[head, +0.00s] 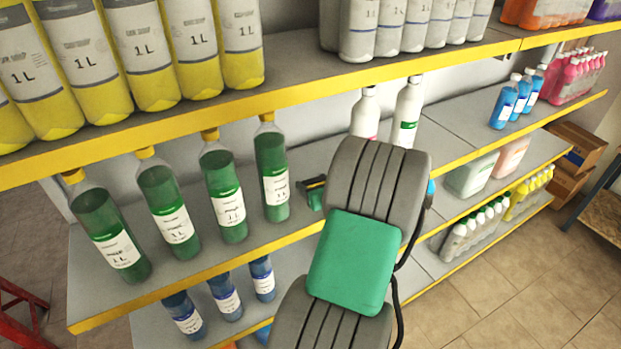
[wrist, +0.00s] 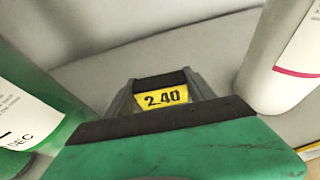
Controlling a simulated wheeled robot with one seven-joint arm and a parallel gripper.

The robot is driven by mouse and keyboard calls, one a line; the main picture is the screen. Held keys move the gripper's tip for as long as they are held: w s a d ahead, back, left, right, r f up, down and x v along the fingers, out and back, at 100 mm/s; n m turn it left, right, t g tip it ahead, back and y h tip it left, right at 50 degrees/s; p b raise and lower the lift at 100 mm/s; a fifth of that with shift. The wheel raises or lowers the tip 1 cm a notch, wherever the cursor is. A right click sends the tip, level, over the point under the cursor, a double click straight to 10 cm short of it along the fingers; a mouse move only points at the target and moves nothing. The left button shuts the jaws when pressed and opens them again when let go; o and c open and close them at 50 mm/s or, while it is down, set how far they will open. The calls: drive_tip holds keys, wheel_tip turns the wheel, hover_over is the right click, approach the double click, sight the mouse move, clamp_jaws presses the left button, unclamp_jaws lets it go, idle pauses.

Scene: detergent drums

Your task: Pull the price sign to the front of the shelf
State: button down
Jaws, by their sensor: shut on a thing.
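The price sign (wrist: 162,98), a small yellow card marked 2.40 with a dark top, stands between the grey fingers of my gripper (wrist: 160,86) in the wrist view. My gripper is shut on it, over the shelf's grey surface. In the head view my gripper (head: 313,190) shows only in part, left of my grey and green arm. It is at the middle shelf (head: 235,258), right of the green bottles, and the sign's face cannot be made out there.
Several green bottles (head: 273,177) stand close on the left. White bottles (head: 407,115) stand behind and to the right; one (wrist: 285,65) is near my gripper in the wrist view. The upper shelf's yellow edge (head: 300,84) runs above.

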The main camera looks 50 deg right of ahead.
drive_tip(key=shift+s+a+p, duration=0.25)
drive_tip(key=shift+s+a, duration=0.2)
drive_tip(key=shift+s, duration=0.65)
drive_tip(key=shift+s+a+p, duration=0.2)
drive_tip(key=shift+s+a, duration=0.25)
drive_tip(key=shift+s, duration=0.65)
drive_tip(key=shift+s+a+p, duration=0.25)
drive_tip(key=shift+s+a, duration=0.2)
drive_tip(key=shift+s, duration=0.65)
drive_tip(key=shift+c, duration=1.3)
unclamp_jaws()
drive_tip(key=v, duration=0.8)
drive_tip(key=shift+b, duration=0.3)
